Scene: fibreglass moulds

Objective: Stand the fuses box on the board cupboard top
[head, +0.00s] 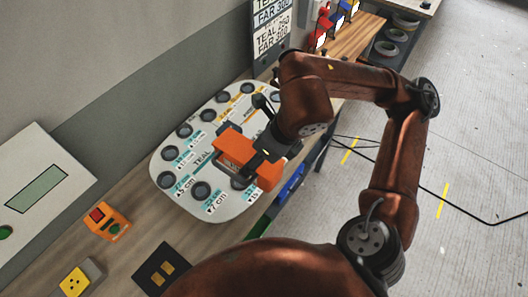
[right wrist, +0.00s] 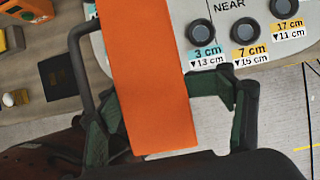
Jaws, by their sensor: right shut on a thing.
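An orange box (head: 232,147), which I take to be the fuses box, is in my right gripper (head: 265,155). It is above the white board with round dark sockets, and I cannot read its label. In the right wrist view the box (right wrist: 148,75) fills the middle as a plain orange face, with dark green gripper fingers on both sides. I cannot tell from the view whether it touches the board. No surface is clearly marked as the board cupboard top. My left gripper is not in view.
The white socket board (head: 235,207) lies on a wooden bench (head: 135,228). A white panel with a green display (head: 38,188), an orange switch box (head: 107,221), a yellow socket (head: 74,281) and a black plate (head: 158,270) are at left. Cables lie on the right floor.

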